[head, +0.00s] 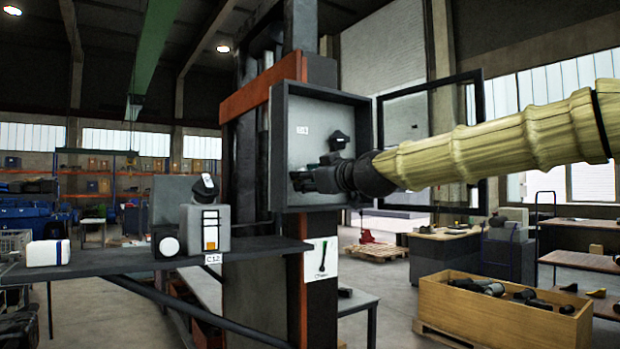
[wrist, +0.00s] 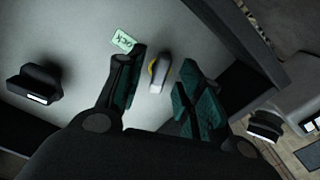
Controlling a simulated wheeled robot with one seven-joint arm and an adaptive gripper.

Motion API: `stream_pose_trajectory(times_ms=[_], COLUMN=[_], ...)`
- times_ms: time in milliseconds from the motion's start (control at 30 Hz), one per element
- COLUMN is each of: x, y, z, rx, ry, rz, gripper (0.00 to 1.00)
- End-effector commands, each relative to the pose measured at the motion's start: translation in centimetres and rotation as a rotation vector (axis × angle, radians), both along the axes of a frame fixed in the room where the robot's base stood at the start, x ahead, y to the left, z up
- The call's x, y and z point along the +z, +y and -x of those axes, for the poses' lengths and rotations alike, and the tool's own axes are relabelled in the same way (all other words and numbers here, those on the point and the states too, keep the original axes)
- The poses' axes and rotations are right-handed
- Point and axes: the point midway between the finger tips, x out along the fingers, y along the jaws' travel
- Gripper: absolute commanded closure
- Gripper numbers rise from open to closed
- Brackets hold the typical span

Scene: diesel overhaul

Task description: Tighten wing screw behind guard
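My gripper (head: 300,180) reaches into an open grey box (head: 283,160) on a column in the head view. In the wrist view my gripper (wrist: 158,88) is open, with its two dark green pads apart. A small grey piece with a yellow ring (wrist: 159,76), likely the wing screw, stands on the box's back plate and shows between the fingers. I see no contact with it, and the gap in depth is unclear. In the head view the screw is hidden by my gripper. A framed see-through door (head: 430,86), perhaps the guard, stands swung open on the right of the box.
A black knob-like part (head: 338,140) sits on the back plate; one also shows in the wrist view (wrist: 35,84). A label (wrist: 123,40) is near the screw. The box wall (wrist: 240,35) is close on the right. A shelf (head: 130,258) with small devices stands left.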

Motion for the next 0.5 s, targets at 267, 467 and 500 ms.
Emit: stream_pose_trajectory(times_ms=[267, 467, 500], x=[-0.08, -0.06, -0.06], y=[0.53, 0.59, 0.59], z=[-0.68, -0.78, -0.78], rx=[0.001, 0.000, 0.000], ry=[0.002, 0.001, 0.001], rz=[0.000, -0.001, -0.001], gripper=[0.63, 0.63, 0.63])
